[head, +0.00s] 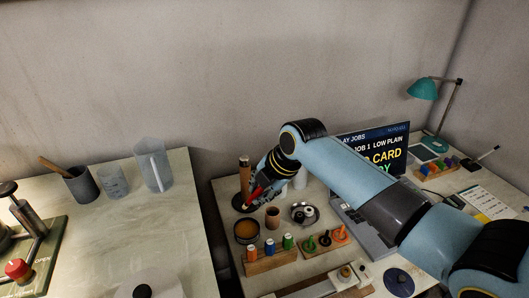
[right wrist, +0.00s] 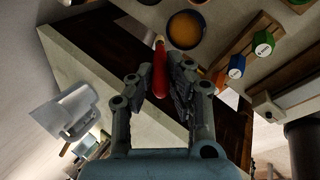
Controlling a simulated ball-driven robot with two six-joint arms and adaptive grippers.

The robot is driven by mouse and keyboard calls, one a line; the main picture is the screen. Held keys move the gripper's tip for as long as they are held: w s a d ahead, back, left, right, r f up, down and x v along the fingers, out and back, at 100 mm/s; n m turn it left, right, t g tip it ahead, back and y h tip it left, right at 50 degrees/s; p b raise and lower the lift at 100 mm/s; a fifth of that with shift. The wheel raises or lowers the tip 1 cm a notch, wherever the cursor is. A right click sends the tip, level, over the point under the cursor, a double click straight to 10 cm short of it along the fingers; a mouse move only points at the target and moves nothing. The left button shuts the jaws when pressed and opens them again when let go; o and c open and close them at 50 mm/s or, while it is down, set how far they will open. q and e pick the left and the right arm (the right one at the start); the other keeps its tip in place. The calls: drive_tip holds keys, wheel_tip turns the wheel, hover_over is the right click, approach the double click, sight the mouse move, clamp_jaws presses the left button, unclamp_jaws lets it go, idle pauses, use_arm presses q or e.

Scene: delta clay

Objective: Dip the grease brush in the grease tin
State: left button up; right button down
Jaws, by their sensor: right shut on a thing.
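The grease brush (head: 256,192) has a red handle and is held by my right gripper (head: 262,186). In the right wrist view my right gripper (right wrist: 159,82) is shut on the red handle of the brush (right wrist: 159,75), and its pale tip points away from the gripper. The grease tin (head: 246,241), a round dark tin with amber contents, stands near the front-left edge of the right-hand table. It also shows in the right wrist view (right wrist: 186,46), just right of the brush tip. The brush appears apart from the tin; its height above the table is unclear. My left gripper is out of view.
A brown cup (head: 272,218) and a metal dish (head: 303,223) stand right of the tin. A tall brown cylinder (head: 244,172) stands behind. A dark gap separates the two tables. A laptop (head: 372,160) stands behind my right arm.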

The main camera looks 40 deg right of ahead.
use_arm(q)
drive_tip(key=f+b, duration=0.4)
drive_tip(key=b, duration=0.1)
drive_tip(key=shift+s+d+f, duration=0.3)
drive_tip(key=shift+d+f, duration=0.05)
use_arm(e)
wheel_tip(320, 180, down, 7)
drive_tip(key=s+t, duration=0.1)
drive_tip(key=s, duration=0.1)
drive_tip(key=shift+a+r, duration=0.15)
drive_tip(key=shift+a, duration=0.1)
use_arm(q)
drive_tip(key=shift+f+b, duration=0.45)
drive_tip(key=shift+b, duration=0.25)
use_arm(e)
drive_tip(key=shift+f, duration=0.6)
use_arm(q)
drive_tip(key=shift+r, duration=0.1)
use_arm(e)
drive_tip(key=shift+s+f, duration=0.1)
idle(0.8)
use_arm(q)
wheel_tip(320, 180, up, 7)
drive_tip(key=p, duration=0.7)
use_arm(e)
wheel_tip(320, 180, up, 7)
